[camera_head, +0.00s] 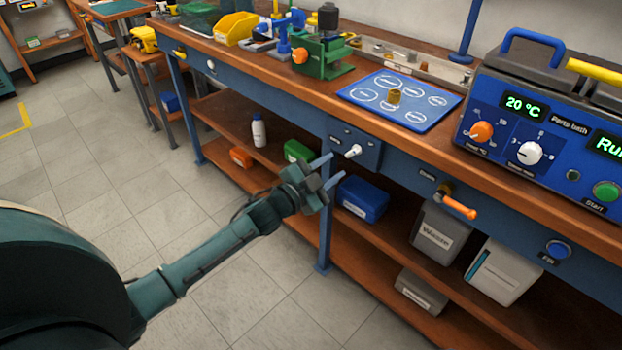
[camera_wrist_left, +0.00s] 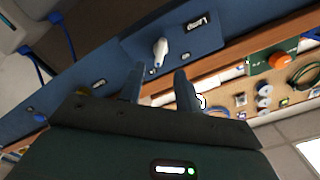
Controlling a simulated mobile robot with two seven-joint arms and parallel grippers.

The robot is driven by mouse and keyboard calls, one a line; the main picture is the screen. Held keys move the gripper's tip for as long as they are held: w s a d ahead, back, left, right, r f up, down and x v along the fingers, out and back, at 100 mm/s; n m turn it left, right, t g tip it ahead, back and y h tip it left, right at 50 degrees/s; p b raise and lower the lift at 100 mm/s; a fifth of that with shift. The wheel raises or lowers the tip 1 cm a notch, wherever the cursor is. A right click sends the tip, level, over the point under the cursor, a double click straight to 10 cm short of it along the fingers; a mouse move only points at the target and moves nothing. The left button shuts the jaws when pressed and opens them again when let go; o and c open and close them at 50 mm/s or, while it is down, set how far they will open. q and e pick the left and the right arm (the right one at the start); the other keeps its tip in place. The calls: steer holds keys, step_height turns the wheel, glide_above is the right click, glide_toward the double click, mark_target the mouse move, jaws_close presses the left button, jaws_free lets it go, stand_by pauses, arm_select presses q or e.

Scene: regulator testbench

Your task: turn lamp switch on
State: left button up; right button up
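The lamp switch (camera_head: 352,151) is a small white lever on a blue panel (camera_head: 368,143) at the bench's front edge. It also shows in the left wrist view (camera_wrist_left: 160,52), beside a label that appears to read Lamp (camera_wrist_left: 199,22). My left gripper (camera_head: 335,168) is open and empty, just left of the switch in the head view. In the left wrist view the two fingertips (camera_wrist_left: 160,74) point at the switch, one on either side of its line, with a visible gap before it. My right gripper is not in view.
Right of the panel, an orange-handled valve (camera_head: 459,208) and a blue button (camera_head: 558,249) are on the bench front. A bath unit (camera_head: 545,130) stands on top. Below, a blue box (camera_head: 363,199) and grey bins (camera_head: 440,236) sit on the shelf.

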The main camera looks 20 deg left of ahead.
arm_select(q)
steer(key=v, duration=0.7)
steer(key=shift+r, duration=0.1)
